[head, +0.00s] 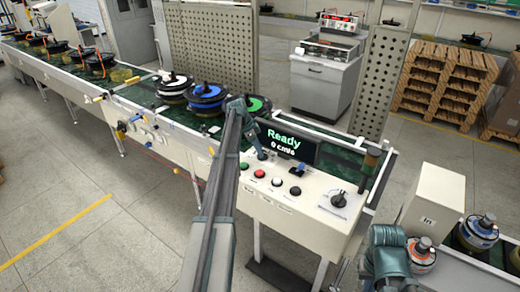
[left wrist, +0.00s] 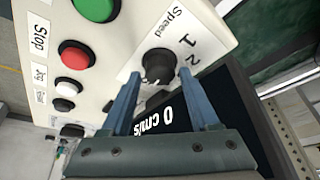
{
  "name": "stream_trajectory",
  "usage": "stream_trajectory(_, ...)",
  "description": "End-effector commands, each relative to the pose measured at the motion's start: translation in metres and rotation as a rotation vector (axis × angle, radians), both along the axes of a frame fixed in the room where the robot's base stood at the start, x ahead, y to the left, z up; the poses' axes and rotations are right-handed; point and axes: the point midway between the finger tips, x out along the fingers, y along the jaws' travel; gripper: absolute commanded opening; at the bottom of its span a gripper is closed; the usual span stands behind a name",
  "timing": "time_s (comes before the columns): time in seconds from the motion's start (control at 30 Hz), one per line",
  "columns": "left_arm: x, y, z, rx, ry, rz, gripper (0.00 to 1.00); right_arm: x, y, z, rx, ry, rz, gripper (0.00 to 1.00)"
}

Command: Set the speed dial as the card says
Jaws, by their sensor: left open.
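The speed dial (left wrist: 158,66) is a round black knob on a white plate marked "Speed", with a 1 and a 2 showing beside it. My left gripper (left wrist: 160,80) is open, and the dial appears between its fingertips; I cannot tell how high the tips are above it. The dial's pointer is not clear. In the head view my left gripper (head: 262,153) is over the control panel (head: 300,215), just in front of the display (head: 287,143), which reads "Ready 0 cm/s". I cannot make out the card. My right arm shows at the lower right, its jaws unclear.
Beside the dial are a green button (left wrist: 95,8), a red button (left wrist: 75,54), a white button (left wrist: 66,88) and a black button (left wrist: 72,130). A larger black knob (head: 338,198) sits at the panel's right. A conveyor (head: 140,93) with hub motors runs to the left.

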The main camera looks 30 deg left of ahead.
Motion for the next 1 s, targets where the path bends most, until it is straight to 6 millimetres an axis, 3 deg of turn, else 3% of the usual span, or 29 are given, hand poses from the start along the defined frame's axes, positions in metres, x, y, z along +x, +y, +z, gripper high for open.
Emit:
stream_trajectory(0.03, -0.002, 0.002, 0.012, 0.0, 0.0, 0.001, 0.61, 0.0, 0.0, 0.012, 0.0, 0.0, 0.0, 0.0)
stream_trajectory(0.6, -0.024, 0.03, 0.098, 0.0, 0.0, 0.001, 0.61, 0.0, 0.0, 0.098, 0.001, 0.0, -0.002, 0.0)
stream_trajectory(0.8, -0.029, 0.036, 0.113, 0.0, 0.001, 0.0, 0.61, 0.0, 0.0, 0.113, 0.002, 0.0, -0.006, 0.0)
stream_trajectory(1.0, -0.03, 0.037, 0.113, 0.0, 0.001, -0.001, 0.61, 0.0, 0.0, 0.113, 0.002, 0.0, -0.007, 0.0)
